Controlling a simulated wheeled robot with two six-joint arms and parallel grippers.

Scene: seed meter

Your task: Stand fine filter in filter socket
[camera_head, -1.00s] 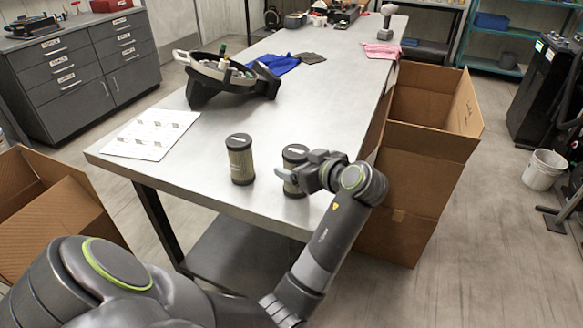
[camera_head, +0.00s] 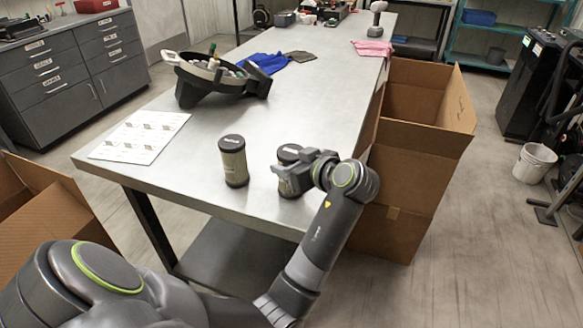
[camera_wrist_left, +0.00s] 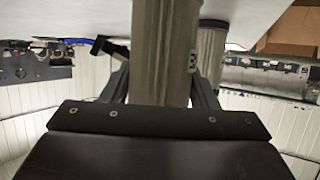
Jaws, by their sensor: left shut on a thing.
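Two cylindrical filters with black caps and tan pleated sides are on the table near its front edge. The left one (camera_head: 234,162) stands upright and free. My left gripper (camera_head: 288,177) is shut on the right one (camera_head: 289,153), which is upright and partly hidden by the gripper. In the left wrist view the held filter (camera_wrist_left: 166,50) is between the fingers, with the other filter (camera_wrist_left: 211,55) behind it. I cannot read the labels to tell which is the fine filter. I cannot make out the filter socket. My right gripper is out of view.
A dark round housing (camera_head: 205,80) with bottles in it stands farther back on the table (camera_head: 290,95). A printed sheet (camera_head: 138,137) lies at the left edge. Blue cloth (camera_head: 265,63) lies behind the housing. A cardboard box (camera_head: 415,150) stands beside the table on the right.

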